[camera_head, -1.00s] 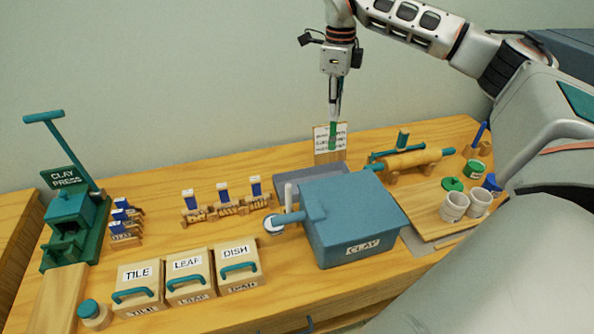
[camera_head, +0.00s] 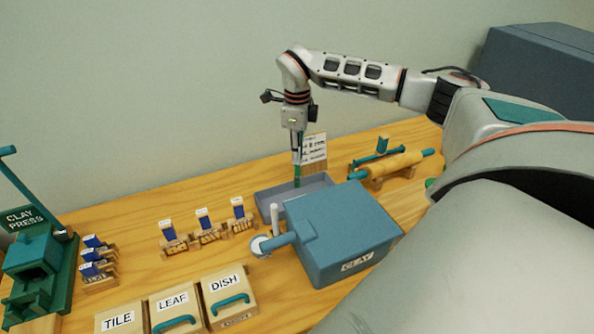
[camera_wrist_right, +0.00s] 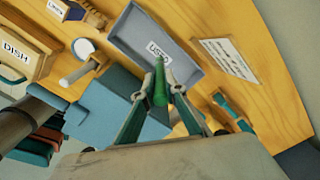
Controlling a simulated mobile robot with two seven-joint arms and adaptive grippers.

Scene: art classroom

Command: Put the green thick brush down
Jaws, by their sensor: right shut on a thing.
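My right gripper (camera_head: 297,157) is shut on the green thick brush (camera_head: 297,173), which hangs roughly upright with its green part down. The wrist view also shows the brush (camera_wrist_right: 160,85) between the two fingers. It is over the grey tray (camera_head: 263,197), whose floor carries a label reading "USED" in the wrist view (camera_wrist_right: 158,48). I cannot tell whether the brush tip touches the tray floor. My left gripper is not in view.
The blue clay box (camera_head: 345,235) stands right in front of the tray. A written card (camera_head: 314,148) stands behind it. A rolling pin (camera_head: 395,165) is to the right. Stamps (camera_head: 205,225) and labelled boxes (camera_head: 228,290) are to the left.

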